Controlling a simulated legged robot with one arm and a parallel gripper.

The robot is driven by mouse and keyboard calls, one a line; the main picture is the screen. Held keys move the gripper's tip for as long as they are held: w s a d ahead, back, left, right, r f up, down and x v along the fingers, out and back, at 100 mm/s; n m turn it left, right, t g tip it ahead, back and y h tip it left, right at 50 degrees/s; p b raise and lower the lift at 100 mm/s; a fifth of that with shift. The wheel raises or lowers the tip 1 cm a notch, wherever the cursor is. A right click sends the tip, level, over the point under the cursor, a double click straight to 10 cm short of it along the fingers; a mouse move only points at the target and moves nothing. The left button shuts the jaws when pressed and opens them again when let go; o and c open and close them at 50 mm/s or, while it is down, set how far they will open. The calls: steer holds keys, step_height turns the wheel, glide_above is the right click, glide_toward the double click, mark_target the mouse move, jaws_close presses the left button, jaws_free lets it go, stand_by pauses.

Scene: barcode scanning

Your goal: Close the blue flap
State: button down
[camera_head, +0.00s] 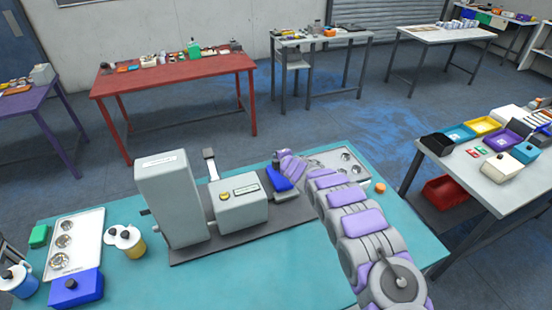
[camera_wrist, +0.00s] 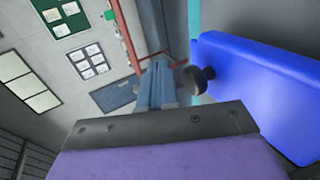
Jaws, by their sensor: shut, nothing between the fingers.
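The blue flap (camera_head: 281,181) sits at the right end of the grey machine (camera_head: 237,207) on the teal table. It stands tilted, and its dark knob shows near its top. In the wrist view the flap (camera_wrist: 262,85) fills the right side, with its round dark knob (camera_wrist: 198,79) pointing left. In the wrist view my gripper's fingers (camera_wrist: 157,72) are together and empty, just left of the knob. I cannot tell whether they touch it.
The grey machine has a tall block (camera_head: 168,198) on its left. Another blue box (camera_head: 76,288), a white tray (camera_head: 74,245) and canisters (camera_head: 127,240) stand at the table's left.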

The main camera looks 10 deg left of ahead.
steer(key=shift+a, duration=0.3)
steer(key=shift+s+a+r, duration=0.1)
steer(key=shift+s+a, duration=0.1)
steer(key=shift+s, duration=0.1)
steer(key=b+v, duration=0.1)
steer(key=v, duration=0.1)
steer(key=b+v, duration=0.1)
steer(key=v, duration=0.2)
steer(key=shift+w+d, duration=0.15)
steer(key=shift+d, duration=0.3)
steer(key=shift+v, duration=1.2)
steer(key=v, duration=0.9)
steer(key=shift+s+d, duration=0.2)
steer(key=shift+s, duration=0.05)
